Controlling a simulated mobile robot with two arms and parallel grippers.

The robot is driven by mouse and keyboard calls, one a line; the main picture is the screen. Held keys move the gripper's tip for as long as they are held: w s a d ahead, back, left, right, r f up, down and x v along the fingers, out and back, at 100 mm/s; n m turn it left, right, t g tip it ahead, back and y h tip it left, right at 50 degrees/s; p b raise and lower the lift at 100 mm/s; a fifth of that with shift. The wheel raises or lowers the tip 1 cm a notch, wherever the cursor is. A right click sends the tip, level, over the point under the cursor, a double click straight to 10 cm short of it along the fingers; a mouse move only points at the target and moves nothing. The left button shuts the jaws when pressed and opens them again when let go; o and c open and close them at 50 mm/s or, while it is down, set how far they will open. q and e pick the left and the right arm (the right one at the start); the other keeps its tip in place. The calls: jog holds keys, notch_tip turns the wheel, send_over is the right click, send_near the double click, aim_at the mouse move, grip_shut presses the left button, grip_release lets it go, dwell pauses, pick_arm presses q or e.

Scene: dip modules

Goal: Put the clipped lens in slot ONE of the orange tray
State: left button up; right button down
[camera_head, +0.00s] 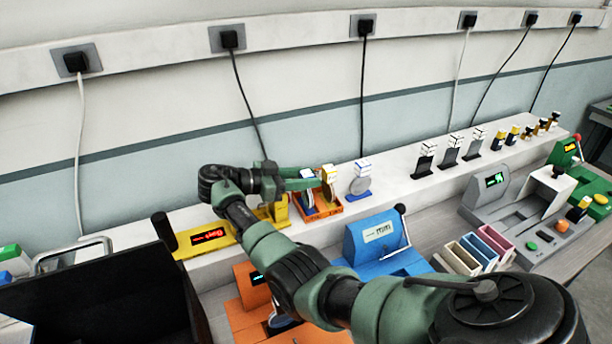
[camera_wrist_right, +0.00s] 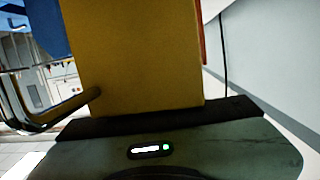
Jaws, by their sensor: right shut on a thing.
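The orange tray (camera_head: 335,212) stands on the white ledge in the head view. My right gripper (camera_head: 318,183) reaches over it from the left. It is shut on the clipped lens (camera_head: 328,174), which has a yellow clip and looks upright over or in the tray. I cannot tell if it touches the tray. In the right wrist view, a yellow block (camera_wrist_right: 135,60) fills the space before the gripper's dark pad. A blue-and-white clipped piece (camera_head: 307,176) stands in the tray, partly behind the gripper. The slot labels cannot be read. My left gripper is not in view.
A grey disc on a blue stand (camera_head: 360,184) is just right of the tray. A blue machine (camera_head: 378,240) stands in front. A yellow machine (camera_head: 207,238) lies left. Several black stands line the ledge to the right; cables hang behind.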

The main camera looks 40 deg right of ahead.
jog(key=shift+f, duration=0.1)
jog(key=c, duration=1)
grip_release()
jog(key=b+v, duration=0.6)
jog(key=v, duration=0.5)
jog(key=shift+w+a+r, duration=0.2)
jog(key=shift+a+r, duration=0.1)
jog(key=shift+a, duration=0.2)
